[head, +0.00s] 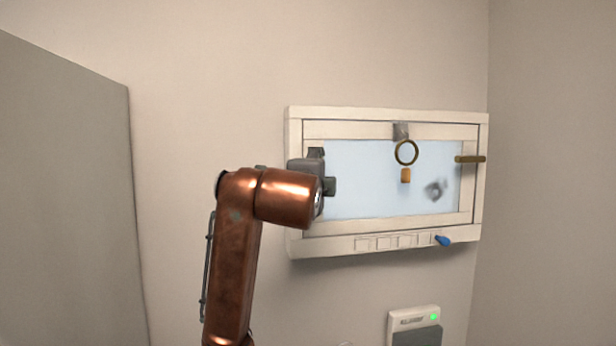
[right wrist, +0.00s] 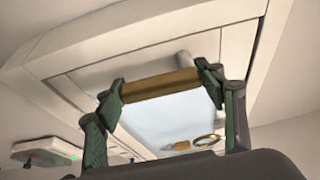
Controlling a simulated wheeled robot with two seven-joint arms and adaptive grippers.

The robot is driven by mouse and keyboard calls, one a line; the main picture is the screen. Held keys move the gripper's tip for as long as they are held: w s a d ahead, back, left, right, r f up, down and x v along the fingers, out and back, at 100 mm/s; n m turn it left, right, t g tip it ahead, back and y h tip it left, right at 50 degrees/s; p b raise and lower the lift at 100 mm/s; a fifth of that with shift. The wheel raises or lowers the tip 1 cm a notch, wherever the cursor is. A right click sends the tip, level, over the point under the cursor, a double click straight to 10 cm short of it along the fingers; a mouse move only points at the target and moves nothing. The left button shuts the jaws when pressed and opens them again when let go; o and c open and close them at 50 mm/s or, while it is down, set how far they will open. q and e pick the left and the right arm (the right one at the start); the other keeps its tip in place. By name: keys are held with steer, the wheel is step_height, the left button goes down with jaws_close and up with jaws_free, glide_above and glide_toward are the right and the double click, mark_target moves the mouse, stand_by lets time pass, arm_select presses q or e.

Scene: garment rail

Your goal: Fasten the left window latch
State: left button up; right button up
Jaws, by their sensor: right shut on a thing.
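The window (head: 296,215) is set in the wall, with a pale frame and bluish pane. My right gripper (head: 326,172) is at its left side and hides the left latch in the head view. In the right wrist view, the left latch (right wrist: 160,86) is a brass bar between the two green-padded fingers of my right gripper (right wrist: 165,84), which is shut on it. The bar runs roughly along the frame's left side. The right latch (head: 470,159), a brass bar, lies horizontally across the frame's right side. My left gripper is not in view.
A brass ring (head: 406,152) and an orange tag (head: 405,176) are at the window's middle. A blue piece (head: 443,240) is on the lower frame. A box with a green light (head: 413,318) is below. A grey panel (head: 65,200) stands at the left.

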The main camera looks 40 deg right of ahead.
steer(key=o, duration=1.7)
steer(key=shift+s+d, duration=0.1)
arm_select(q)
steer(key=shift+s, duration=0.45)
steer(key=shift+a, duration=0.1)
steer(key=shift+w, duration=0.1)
arm_select(e)
steer(key=v, duration=1.2)
